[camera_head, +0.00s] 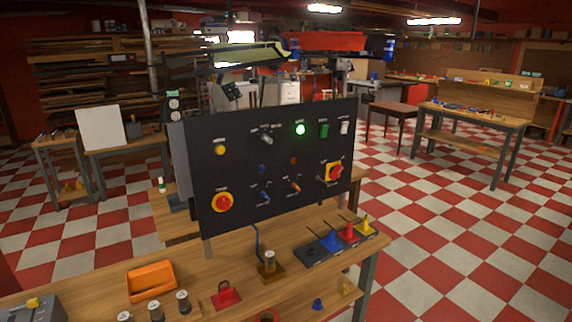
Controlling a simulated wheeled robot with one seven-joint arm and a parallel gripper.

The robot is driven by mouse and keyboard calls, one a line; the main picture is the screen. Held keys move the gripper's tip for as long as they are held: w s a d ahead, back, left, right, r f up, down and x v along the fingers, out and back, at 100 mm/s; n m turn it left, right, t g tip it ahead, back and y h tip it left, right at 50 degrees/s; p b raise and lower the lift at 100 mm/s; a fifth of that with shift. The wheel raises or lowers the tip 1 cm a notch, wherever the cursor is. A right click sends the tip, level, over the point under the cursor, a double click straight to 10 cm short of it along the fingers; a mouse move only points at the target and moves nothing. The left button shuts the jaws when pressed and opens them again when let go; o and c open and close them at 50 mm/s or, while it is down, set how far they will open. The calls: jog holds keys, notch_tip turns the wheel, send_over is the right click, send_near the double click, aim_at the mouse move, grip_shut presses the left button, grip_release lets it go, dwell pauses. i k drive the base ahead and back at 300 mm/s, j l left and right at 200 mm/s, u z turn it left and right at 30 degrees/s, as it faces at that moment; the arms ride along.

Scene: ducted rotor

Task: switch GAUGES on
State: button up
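The black control panel (240,172) stands upright at the back of the wooden bench. Its labels are too small to read, so I cannot tell which control is GAUGES. Its top row has a yellow round control (220,150), a metal lever switch (266,139), a brightly lit green lamp (300,129), a green control (324,130) and a white one (344,127). Lower are a blue-tipped toggle (265,196), an orange-tipped toggle (295,187), a red-on-yellow knob (222,202) and a red-on-yellow rotary switch (334,173). Toggle positions are unclear. My gripper is not in view.
The bench (205,275) holds an orange tray (151,281), a red padlock-like piece (226,294), several dark-and-silver cylinders and a dark rack (318,252) with coloured cones in front of the panel. Checkered floor (430,230) lies open to the right. Another workbench (473,118) stands behind.

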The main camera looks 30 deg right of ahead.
aim_at(344, 124)
jog(key=z, duration=1.3)
